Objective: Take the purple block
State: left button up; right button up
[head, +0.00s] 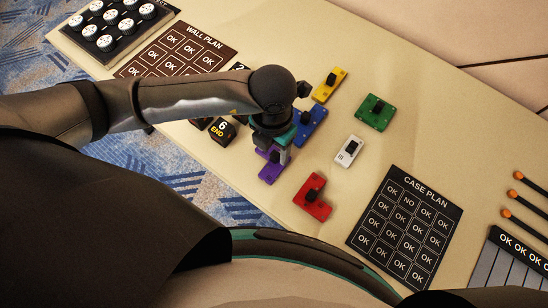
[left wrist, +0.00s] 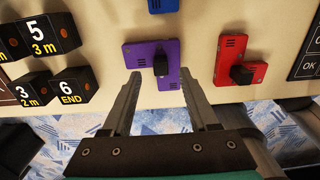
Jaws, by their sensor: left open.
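The purple block (head: 270,172) lies on the beige table near its front edge, partly hidden by my left gripper (head: 277,150) in the head view. In the left wrist view the purple block (left wrist: 144,54) has a black knob (left wrist: 161,66) on top. My left gripper (left wrist: 160,82) is open and empty there. Its fingertips stand on either side of the knob, a little nearer to me in the picture. I cannot tell the height of the fingertips above the table. My right gripper is in neither view.
A blue block (head: 312,125) lies just behind the purple one, and a red block (head: 312,197) to its right. White (head: 347,151), green (head: 374,112) and yellow (head: 330,84) blocks lie farther off. Black numbered cubes (head: 222,130) stand to the left. The case plan board (head: 405,228) is at right.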

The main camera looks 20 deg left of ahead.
aim_at(274, 156)
pick_arm(q)
notch_tip(274, 156, down, 3)
jog(key=shift+d+f, duration=0.1)
jog(key=shift+c, duration=0.2)
grip_shut()
dwell(1.2)
